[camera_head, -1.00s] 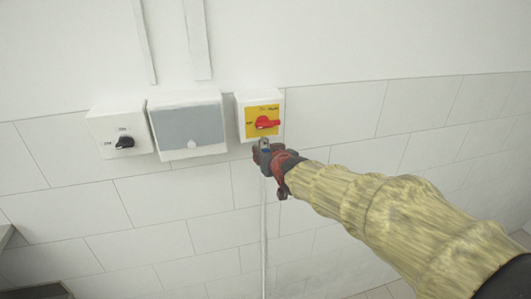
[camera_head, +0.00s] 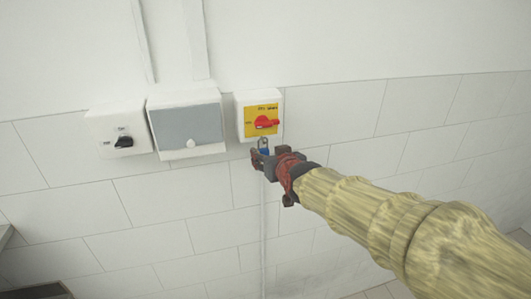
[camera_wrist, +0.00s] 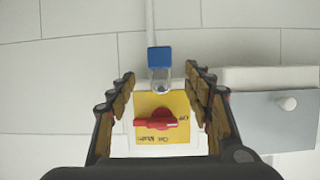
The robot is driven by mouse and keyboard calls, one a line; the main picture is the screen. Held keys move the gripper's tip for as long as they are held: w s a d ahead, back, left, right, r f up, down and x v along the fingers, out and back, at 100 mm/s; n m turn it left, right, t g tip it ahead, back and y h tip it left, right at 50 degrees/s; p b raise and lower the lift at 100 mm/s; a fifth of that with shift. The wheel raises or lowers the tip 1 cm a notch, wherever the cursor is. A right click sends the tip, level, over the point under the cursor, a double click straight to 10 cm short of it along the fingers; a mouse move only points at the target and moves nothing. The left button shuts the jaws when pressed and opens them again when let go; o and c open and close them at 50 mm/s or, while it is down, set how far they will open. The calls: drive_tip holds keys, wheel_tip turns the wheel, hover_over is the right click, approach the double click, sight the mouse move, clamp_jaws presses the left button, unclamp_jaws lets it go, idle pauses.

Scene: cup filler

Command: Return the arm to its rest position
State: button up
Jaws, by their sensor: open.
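My gripper (camera_head: 262,160) is open and empty, just below and in front of the rotary switch with a red handle (camera_head: 265,123) on a yellow plate in a white box. A blue padlock (camera_head: 265,152) with a metal shackle hangs at the lower edge of this switch. In the wrist view, the padlock (camera_wrist: 160,57) and red handle (camera_wrist: 156,121) show between the two spread fingers (camera_wrist: 158,100), with clear space on both sides of the padlock. My arm, in a yellowish sleeve, reaches in from the lower right.
A grey-lidded white box (camera_head: 188,127) is mounted left of the switch. Further left is a white box with a black knob (camera_head: 124,142). A thin pipe (camera_head: 263,225) runs down the tiled wall below the switch. The wall to the right is bare.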

drive_tip(key=v, duration=0.7)
drive_tip(key=s+d+f+g+b, duration=0.3)
drive_tip(key=s+f+g+b, duration=0.3)
drive_tip(key=s+f, duration=1)
drive_tip(key=s+d+f+m+h+b, duration=0.1)
drive_tip(key=s+d+f+b, duration=0.3)
drive_tip(key=f+b, duration=0.4)
drive_tip(key=s+d+f+m+g+h+b, duration=0.1)
drive_tip(key=s+d+f+b, duration=0.3)
drive_tip(key=f+b, duration=0.3)
drive_tip(key=s+d+f+m+h+b, duration=0.1)
drive_tip(key=s+d+f+b, duration=0.4)
drive_tip(key=f+b, duration=0.3)
drive_tip(key=shift+d+f+h+b, duration=0.35)
drive_tip(key=shift+d+f+h, duration=0.05)
drive_tip(key=shift+f, duration=0.45)
